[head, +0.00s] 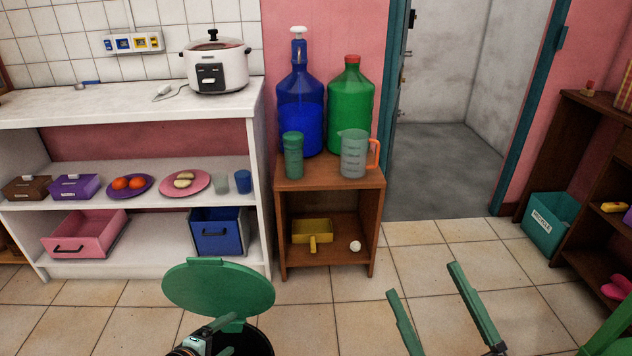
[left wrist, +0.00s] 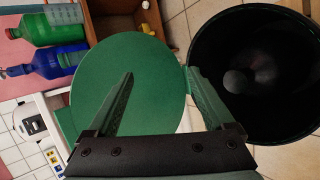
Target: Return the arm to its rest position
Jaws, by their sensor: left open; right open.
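A round green lid (head: 218,285) stands raised at the bottom of the head view, hinged to a black bin (head: 262,345) that is mostly cut off. My left gripper (head: 232,332) is low in front of the lid, over the bin, partly cut off. In the left wrist view, its open fingers (left wrist: 160,74) have nothing between them but the view of the lid (left wrist: 105,85); one finger lies in front of the lid and the other near the hinge. The bin (left wrist: 285,50) is open. My right gripper (head: 423,280) is open and empty over the floor at lower right.
A wooden stand (head: 330,182) holds blue (head: 300,105) and green (head: 350,105) bottles, a green cup and a measuring jug (head: 354,150). A white shelf (head: 150,262) is left; a brown shelf (head: 585,105) and teal box (head: 548,218) are right. The tiled floor between is clear.

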